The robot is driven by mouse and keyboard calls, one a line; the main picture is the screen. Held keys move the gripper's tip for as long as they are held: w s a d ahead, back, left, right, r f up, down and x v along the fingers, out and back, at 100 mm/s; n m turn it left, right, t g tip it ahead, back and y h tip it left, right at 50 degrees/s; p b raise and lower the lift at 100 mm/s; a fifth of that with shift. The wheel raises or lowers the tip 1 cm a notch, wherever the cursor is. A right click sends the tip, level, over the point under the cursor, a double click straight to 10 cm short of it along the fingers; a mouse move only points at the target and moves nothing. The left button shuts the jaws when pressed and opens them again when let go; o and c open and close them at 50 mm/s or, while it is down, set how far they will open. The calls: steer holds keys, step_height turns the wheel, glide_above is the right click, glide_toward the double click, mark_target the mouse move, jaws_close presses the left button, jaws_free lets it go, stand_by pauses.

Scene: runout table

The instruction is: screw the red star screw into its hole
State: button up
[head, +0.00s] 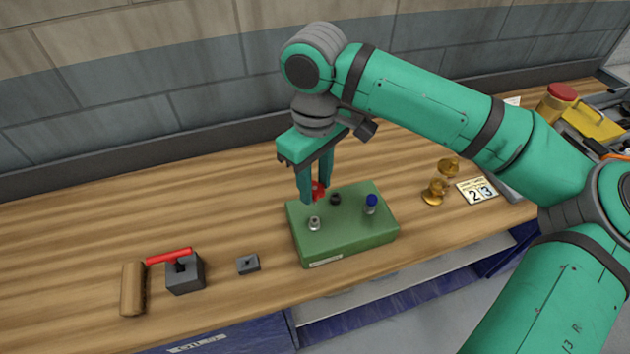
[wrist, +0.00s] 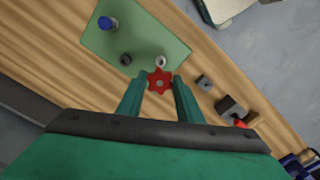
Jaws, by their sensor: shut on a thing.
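The red star screw (head: 319,191) is between the fingers of my gripper (head: 315,196), at the back left edge of the green block (head: 345,242). In the wrist view, the red star head (wrist: 160,80) sits between both fingertips (wrist: 158,82), over the edge of the green block (wrist: 150,38). Its shank is hidden, so I cannot tell whether it is touching the block. On the block are a blue-topped screw (head: 371,203), a silver piece (head: 314,223) and a dark round piece (head: 335,199). I cannot see an open hole clearly.
Left of the block lie a small grey block (head: 248,264), a grey block with a red handle (head: 185,279) and a wooden cylinder (head: 132,289). To the right are brass pieces (head: 435,191) and a number card (head: 478,191). The wooden table (head: 90,235) is clear at back left.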

mark_target(315, 200)
steer(key=shift+f, duration=2.5)
steer(key=shift+s, duration=0.15)
steer(key=shift+f, duration=0.2)
stand_by(0.3)
steer(key=shift+f, duration=0.3)
